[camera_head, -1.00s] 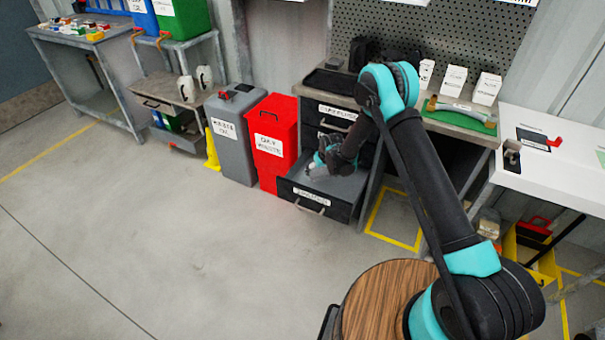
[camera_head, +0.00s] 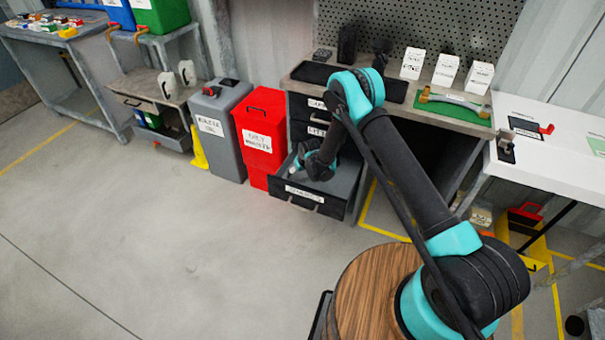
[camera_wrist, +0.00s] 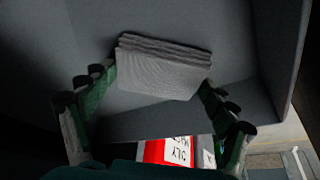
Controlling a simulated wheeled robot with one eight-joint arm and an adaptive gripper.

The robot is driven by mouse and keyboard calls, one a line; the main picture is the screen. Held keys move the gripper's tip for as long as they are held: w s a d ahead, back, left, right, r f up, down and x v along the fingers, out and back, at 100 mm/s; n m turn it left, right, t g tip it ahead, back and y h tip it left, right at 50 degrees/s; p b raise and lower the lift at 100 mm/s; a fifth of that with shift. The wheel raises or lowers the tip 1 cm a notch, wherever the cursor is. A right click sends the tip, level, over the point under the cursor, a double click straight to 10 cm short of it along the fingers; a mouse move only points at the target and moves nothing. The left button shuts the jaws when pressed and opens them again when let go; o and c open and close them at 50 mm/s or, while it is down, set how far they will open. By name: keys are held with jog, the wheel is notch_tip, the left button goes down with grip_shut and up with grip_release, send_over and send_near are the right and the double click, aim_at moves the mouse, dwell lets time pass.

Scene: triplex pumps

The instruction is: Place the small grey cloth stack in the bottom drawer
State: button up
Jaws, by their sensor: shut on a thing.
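The small grey cloth stack (camera_wrist: 160,68) shows in the wrist view as several folded layers between my two fingers. My gripper (camera_wrist: 155,85) is shut on it, one finger at each side. In the head view my gripper (camera_head: 298,166) is down at the open bottom drawer (camera_head: 345,186), inside its walls. The drawer is pulled out from the cabinet and has a white label and a handle on its front. The wrist view shows the drawer's grey interior (camera_wrist: 215,25) around the stack. Whether the stack touches the drawer floor I cannot tell.
A red bin (camera_head: 262,130) and a grey bin (camera_head: 217,125) stand left of the drawer. The upper drawers (camera_head: 310,130) are shut. A white table (camera_head: 560,165) stands at the right. The floor in front at the left is clear.

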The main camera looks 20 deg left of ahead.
jog(key=shift+f, duration=0.25)
jog(key=o, duration=1)
jog(key=shift+f, duration=0.1)
jog(key=shift+o, duration=0.2)
